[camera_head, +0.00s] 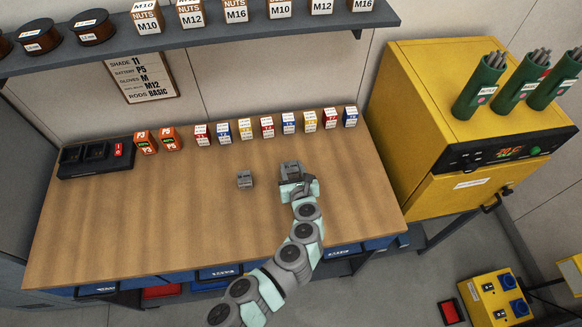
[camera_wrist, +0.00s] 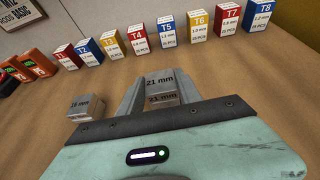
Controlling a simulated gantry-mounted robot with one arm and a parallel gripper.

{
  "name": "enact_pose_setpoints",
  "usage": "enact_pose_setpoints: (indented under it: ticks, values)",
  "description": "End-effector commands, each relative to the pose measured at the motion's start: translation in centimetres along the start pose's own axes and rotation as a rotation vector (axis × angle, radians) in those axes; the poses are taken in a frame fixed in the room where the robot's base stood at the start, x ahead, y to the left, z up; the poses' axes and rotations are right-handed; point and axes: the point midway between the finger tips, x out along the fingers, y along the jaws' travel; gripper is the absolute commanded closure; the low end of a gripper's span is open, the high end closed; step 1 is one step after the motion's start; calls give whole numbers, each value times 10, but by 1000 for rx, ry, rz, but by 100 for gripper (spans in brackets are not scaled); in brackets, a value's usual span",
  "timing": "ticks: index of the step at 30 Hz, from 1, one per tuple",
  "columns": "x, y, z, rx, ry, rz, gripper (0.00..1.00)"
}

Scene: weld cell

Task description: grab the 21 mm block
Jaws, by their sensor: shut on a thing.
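The 21 mm block (camera_wrist: 162,88) is a grey metal cube with "21 mm" on its top and front faces. In the wrist view it sits between the two fingers of my gripper (camera_wrist: 160,92), which is shut on it. In the head view my gripper (camera_head: 292,172) is over the right part of the workbench, and the block is mostly hidden by it. I cannot tell whether the block touches the bench. A second grey block (camera_head: 245,179) stands on the bench to the left, apart from my gripper. It also shows at the left in the wrist view (camera_wrist: 86,107), marked "18 mm".
A row of small boxes labelled T1 to T8 (camera_head: 267,127) stands along the back of the workbench (camera_head: 120,225). Orange batteries (camera_head: 146,142) and a black charger (camera_head: 95,157) are at the back left. A yellow machine (camera_head: 470,130) stands to the right. The bench's left front is clear.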

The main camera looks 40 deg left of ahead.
Motion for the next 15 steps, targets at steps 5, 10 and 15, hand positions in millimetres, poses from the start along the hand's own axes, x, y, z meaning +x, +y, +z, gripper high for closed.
enact_pose_setpoints:
  ticks: [5, 10, 15]
  values:
    - [0, 0, 0, 0, 0, 0, 83]
    - [0, 0, 0, 0, 0, 0, 97]
    - [0, 0, 0, 0, 0, 0, 100]
